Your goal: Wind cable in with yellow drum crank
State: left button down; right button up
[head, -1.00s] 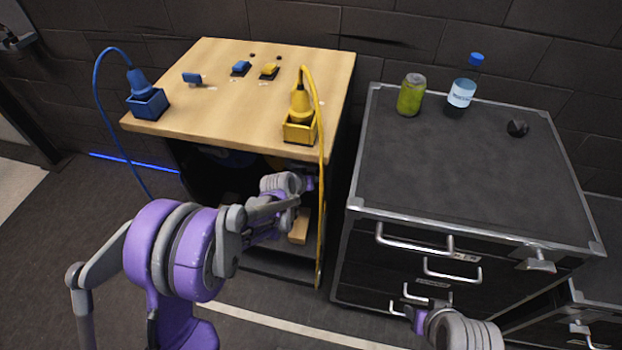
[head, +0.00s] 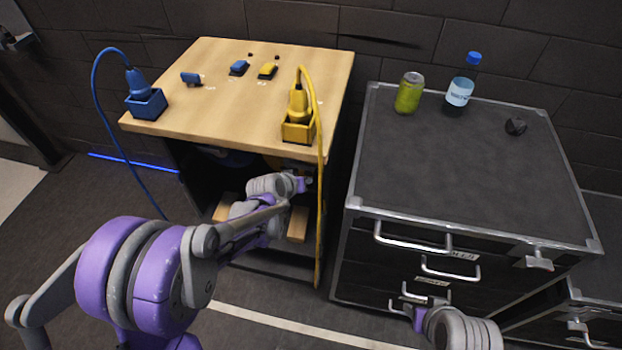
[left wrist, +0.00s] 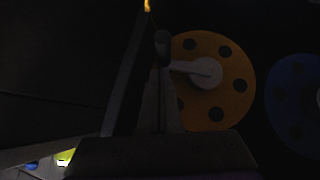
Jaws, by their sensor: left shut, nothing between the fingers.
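The yellow drum (left wrist: 228,92), a disc with dark holes, shows in the dim left wrist view. Its pale crank arm (left wrist: 187,68) runs left from the hub to a dark handle (left wrist: 162,45). My left gripper (head: 303,185) is inside the open front of the wooden-topped cabinet (head: 225,115), below its top. It is shut and empty; in the wrist view it is close to the handle, but contact cannot be told. The yellow cable (head: 321,200) hangs down the cabinet's right front from the yellow plug (head: 298,100) in its yellow socket box (head: 297,132). My right gripper (head: 418,316) is low before the dark drawer chest.
A blue drum (left wrist: 293,90) stands right of the yellow one. A blue plug (head: 138,82) with cable and small blue and yellow switches (head: 268,70) sit on the cabinet top. The dark chest (head: 460,180) at right bears a can (head: 409,93) and a bottle (head: 460,92).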

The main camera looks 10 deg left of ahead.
pick_arm(q)
jog(key=shift+v, duration=2.7)
jog(key=shift+r, duration=0.1)
jog(key=s+a+r+g+y+p, duration=0.1)
jog(key=s+r+p, duration=0.1)
jog(key=s, duration=0.7)
jog(key=s+a+r+g+y+p, duration=0.1)
jog(key=s+r+p, duration=0.2)
jog(key=s, duration=0.6)
jog(key=s+a+r+m+g+y+p, duration=0.1)
jog(key=s+r+p, duration=0.2)
jog(key=s+r, duration=0.3)
jog(key=shift+s+g, duration=0.3)
jog(key=shift+s, duration=1.1)
jog(key=shift+a+r, duration=0.1)
jog(key=shift+r, duration=0.05)
